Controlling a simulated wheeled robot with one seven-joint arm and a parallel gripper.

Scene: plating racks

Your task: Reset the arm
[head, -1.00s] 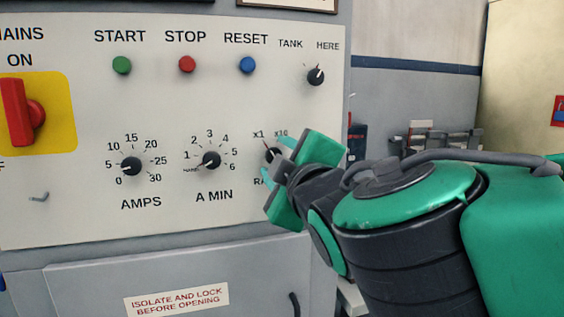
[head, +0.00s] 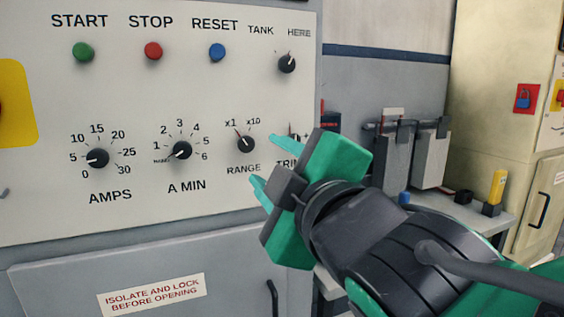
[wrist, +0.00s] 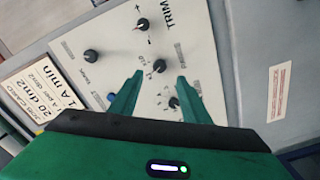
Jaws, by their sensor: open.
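My gripper (head: 272,163) is green with two pointed fingers, open and empty. In the head view it is in front of the lower right of the control panel, to the right of the RANGE knob (head: 245,144), and partly hides the TRIM label. In the wrist view the two open fingers (wrist: 157,92) point toward the panel, with the RANGE knob (wrist: 159,67) beyond and between their tips. The gripper appears apart from the panel, though the exact gap is hard to judge. My arm reaches in from the lower right.
The panel (head: 120,190) carries a green START button (head: 83,51), red STOP (head: 153,51), blue RESET (head: 217,52), and several black knobs. A bench (head: 480,216) with grey boxes and a yellow device (head: 497,186) stands to the right. The cabinet door below has a handle (head: 273,298).

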